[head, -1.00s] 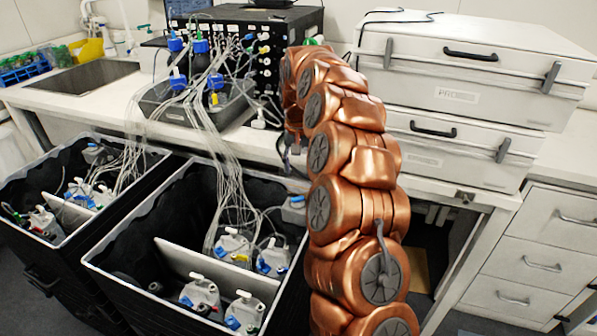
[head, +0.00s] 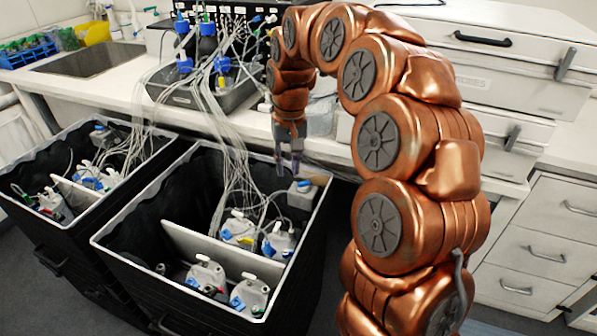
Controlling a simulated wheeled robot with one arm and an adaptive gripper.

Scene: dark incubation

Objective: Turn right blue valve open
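A small grey-white box with a blue knob on top (head: 303,187) sits at the far right corner inside the right black bin (head: 205,265). It looks like the right blue valve, but it is too small to tell how it is turned. A similar blue-topped box (head: 101,131) sits at the back of the left black bin (head: 88,232). My gripper (head: 290,168) points down just above and slightly left of the right blue knob. Its two fingers look apart with nothing between them, and I see no contact with the knob.
Several white bottles (head: 206,272) with blue parts stand in the right bin beside a white divider (head: 222,250). Thin clear tubes (head: 222,150) hang from the bench (head: 255,130) into both bins, close left of my gripper. White drawers (head: 535,225) stand at the right.

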